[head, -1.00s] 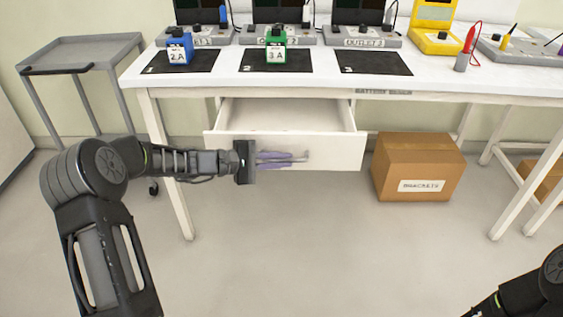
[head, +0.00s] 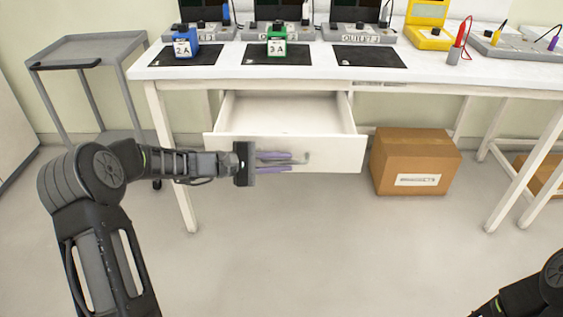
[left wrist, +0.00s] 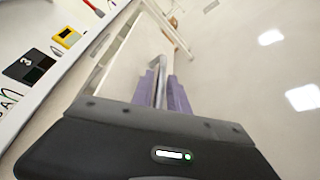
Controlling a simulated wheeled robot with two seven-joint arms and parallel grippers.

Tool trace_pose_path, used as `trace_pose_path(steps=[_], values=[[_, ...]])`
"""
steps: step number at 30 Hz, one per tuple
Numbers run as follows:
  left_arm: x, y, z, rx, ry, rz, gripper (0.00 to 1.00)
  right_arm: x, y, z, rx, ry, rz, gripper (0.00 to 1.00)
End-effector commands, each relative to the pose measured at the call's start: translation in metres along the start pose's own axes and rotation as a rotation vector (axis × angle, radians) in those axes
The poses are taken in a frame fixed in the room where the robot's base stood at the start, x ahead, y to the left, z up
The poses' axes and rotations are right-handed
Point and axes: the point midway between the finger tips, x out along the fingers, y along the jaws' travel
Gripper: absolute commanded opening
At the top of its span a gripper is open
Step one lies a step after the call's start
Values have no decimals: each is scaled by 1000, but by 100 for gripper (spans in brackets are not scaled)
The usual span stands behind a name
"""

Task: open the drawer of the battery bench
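The battery bench (head: 225,72) is a white table with a white drawer (head: 335,153) under its top. The drawer is pulled well out, and its bare inside shows. My left gripper (head: 275,161) is at the drawer front, reaching in from the left. Its purple fingers lie above and below the metal handle (head: 307,158) and are shut on it. In the left wrist view the handle (left wrist: 161,70) runs between the two fingers, which hide part of it. Only a piece of my right arm shows at the lower right; its gripper is out of view.
A blue block (head: 184,43) and a green block (head: 277,45) stand on black mats on the bench. A cardboard box (head: 415,150) sits on the floor right of the drawer. A grey cart (head: 75,50) stands at left. The floor in front is clear.

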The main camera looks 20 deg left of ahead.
Motion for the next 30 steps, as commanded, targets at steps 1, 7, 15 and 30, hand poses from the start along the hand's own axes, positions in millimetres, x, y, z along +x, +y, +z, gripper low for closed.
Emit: trace_pose_path(steps=[1, 7, 15, 30], values=[[0, 0, 0, 0, 0, 0, 20, 0, 0, 0, 0, 0, 0, 36], [-2, 0, 0, 0, 0, 0, 20, 0, 0, 0, 0, 0, 0, 36], [-32, 1, 0, -1, 4, 1, 20, -5, -2, 0, 0, 0, 0, 36], [-78, 0, 0, 0, 0, 0, 20, -9, -4, 0, -1, 0, 0, 36]])
